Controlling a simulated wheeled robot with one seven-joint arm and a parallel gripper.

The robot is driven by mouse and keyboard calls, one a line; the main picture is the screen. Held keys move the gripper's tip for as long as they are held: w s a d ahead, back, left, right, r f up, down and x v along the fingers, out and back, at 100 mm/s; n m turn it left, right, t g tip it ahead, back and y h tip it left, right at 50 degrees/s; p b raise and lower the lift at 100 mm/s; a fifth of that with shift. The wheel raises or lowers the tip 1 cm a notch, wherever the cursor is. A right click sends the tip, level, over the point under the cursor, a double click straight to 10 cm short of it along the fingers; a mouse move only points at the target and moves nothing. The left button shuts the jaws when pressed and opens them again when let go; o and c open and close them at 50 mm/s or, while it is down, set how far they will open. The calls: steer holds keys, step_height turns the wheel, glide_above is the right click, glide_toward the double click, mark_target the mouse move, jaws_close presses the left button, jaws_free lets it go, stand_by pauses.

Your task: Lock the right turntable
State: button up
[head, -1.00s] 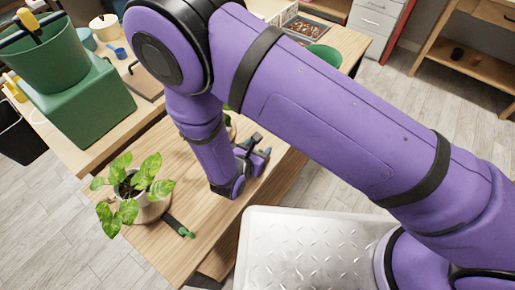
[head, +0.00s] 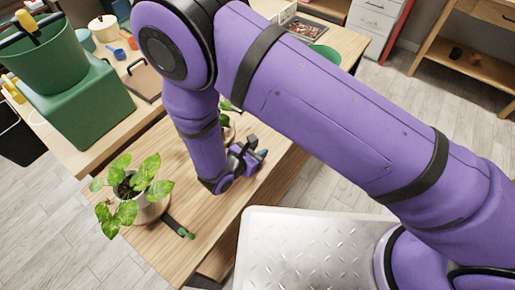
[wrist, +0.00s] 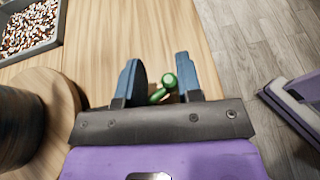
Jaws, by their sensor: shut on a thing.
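The right turntable (wrist: 66,112) is a round wooden disc at the left of the wrist view, with a dark pot (wrist: 22,125) on it. Its lever has a green knob (wrist: 168,81) and a green stem. My gripper (wrist: 160,84) has its blue fingers either side of this green lever and is shut on it; the exact contact is hard to see. In the head view my gripper (head: 256,154) is low over the bench, and my arm hides most of the right turntable and its plant.
Another leafy plant in a pale pot (head: 150,206) stands at the bench's left, beside a dark lever with a green end (head: 184,232). A tray of pebbles (wrist: 30,28) lies near the right turntable. A green box (head: 80,110) stands on the table behind.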

steer(key=shift+s+a+f+m+g+h, duration=0.15)
steer(key=shift+s+m+g+h, duration=0.15)
steer(key=shift+m+g+h, duration=0.25)
steer(key=shift+s+a+f+m+g+h, duration=0.1)
steer(key=shift+s+m+g+h, duration=0.15)
steer(key=shift+m+g+h, duration=0.25)
steer(key=o, duration=1)
steer(key=shift+a, duration=0.1)
steer(key=shift+w+r, duration=0.1)
steer(key=v, duration=1)
steer(key=shift+s+a+r, duration=0.1)
steer(key=shift+s+a, duration=0.1)
steer(key=shift+s, duration=0.1)
